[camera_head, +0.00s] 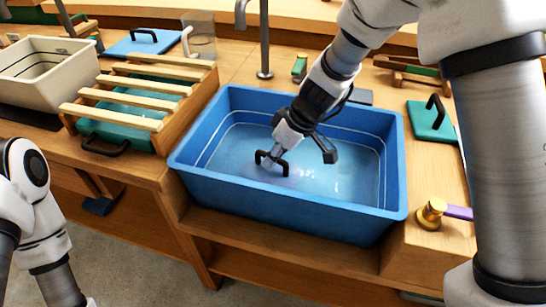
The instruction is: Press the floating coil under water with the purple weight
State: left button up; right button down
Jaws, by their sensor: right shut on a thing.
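My right gripper (272,158) reaches down into the blue basin (290,205) and is shut on a black arched handle (262,155), left of the basin's middle. The handle is close to the water (240,165). I cannot make out the body below it, so I cannot tell whether it is the purple weight. The floating coil cannot be made out in the water. A brass piece with a purple bar (458,211) lies on the wood right of the basin. My left arm shows at the lower left, its gripper out of view.
A slatted wooden rack (137,96) and a cream tub (38,68) stand left of the basin. A tap (264,45) rises behind it. A teal lid (430,122) with a black handle lies to the right. A blue board (140,43) is at the back left.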

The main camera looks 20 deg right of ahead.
jog(key=c, duration=0.6)
grip_release()
notch_tip(320, 180, up, 17)
jog(key=p, duration=1.1)
jog(key=shift+p, duration=0.35)
